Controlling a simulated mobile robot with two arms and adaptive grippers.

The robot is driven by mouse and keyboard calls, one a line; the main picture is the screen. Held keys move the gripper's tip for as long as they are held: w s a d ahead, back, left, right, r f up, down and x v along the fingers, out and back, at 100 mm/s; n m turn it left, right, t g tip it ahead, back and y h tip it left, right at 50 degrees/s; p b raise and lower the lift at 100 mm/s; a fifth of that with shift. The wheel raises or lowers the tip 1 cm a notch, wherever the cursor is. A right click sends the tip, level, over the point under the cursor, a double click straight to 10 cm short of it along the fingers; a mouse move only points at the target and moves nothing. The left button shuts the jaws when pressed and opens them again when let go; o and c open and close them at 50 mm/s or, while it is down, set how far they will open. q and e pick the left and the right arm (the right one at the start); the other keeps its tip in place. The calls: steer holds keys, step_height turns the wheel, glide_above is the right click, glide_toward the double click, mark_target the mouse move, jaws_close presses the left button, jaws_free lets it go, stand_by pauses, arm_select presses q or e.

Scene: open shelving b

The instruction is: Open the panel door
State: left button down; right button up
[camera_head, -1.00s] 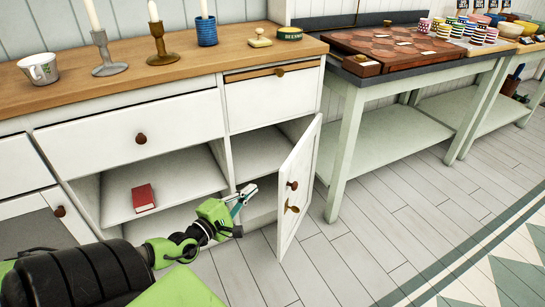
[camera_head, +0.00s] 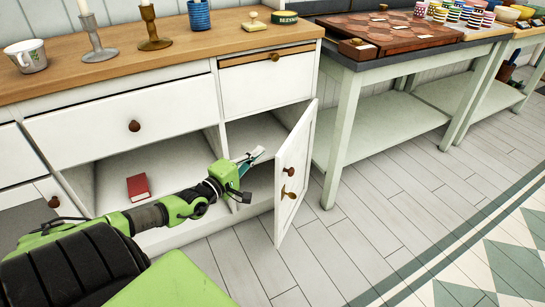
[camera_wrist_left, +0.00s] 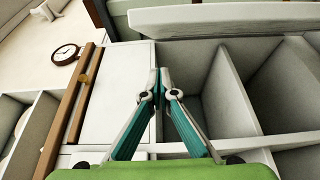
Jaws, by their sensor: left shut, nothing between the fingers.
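The white panel door (camera_head: 299,160) stands partly open at the right end of the lower cabinet. My left gripper (camera_head: 257,153) is shut and empty. It is on the door's inner side, in front of the open compartment, with its tips pointing toward the door. Whether the tips touch the door cannot be told. The closed left gripper also shows in the wrist view (camera_wrist_left: 159,70). My right gripper is not in view.
A red book (camera_head: 138,187) lies in the open compartment to the left. The drawer (camera_head: 266,82) above is closed. Candle holders, a mug (camera_head: 28,57) and a blue cup stand on the wooden counter (camera_head: 110,65). A workbench leg (camera_head: 341,140) stands right of the door; floor is clear in front.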

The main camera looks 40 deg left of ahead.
arm_select(q)
steer(key=w+d, duration=0.1)
steer(key=d, duration=0.1)
steer(key=w+d, duration=0.2)
steer(key=shift+p, duration=0.3)
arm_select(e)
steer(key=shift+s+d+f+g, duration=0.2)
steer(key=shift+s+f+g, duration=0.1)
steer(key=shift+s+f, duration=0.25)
